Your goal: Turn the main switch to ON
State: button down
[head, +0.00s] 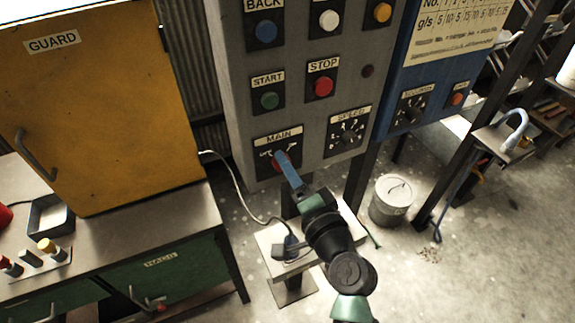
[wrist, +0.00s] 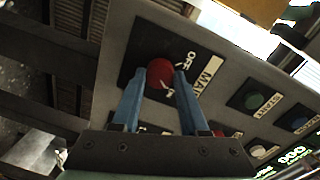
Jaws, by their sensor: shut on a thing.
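The main switch is a red rotary knob on a black plate labelled MAIN (head: 277,145), at the lower left of the grey control panel. In the wrist view the red knob (wrist: 160,73) sits between my blue fingertips, with the OFF lettering just above and right of it. My gripper (head: 285,165) reaches up to the panel from below, and it also shows in the wrist view (wrist: 157,85). Its fingers are shut on the knob, one on each side. The fingers hide part of the knob, and I cannot read its exact pointing direction.
Above the switch are the green START button (head: 269,100) and red STOP button (head: 323,86). The SPEED dial (head: 346,137) is to the right. A yellow GUARD door (head: 100,120) stands left.

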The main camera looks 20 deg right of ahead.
jog(key=shift+m, duration=0.5)
jog(key=shift+c, duration=2.1)
grip_release()
jog(key=shift+s, duration=0.15)
jog(key=s+b, duration=0.2)
jog(key=s, duration=1)
jog(key=shift+s+d+r, duration=0.25)
jog(key=shift+s+r, duration=0.1)
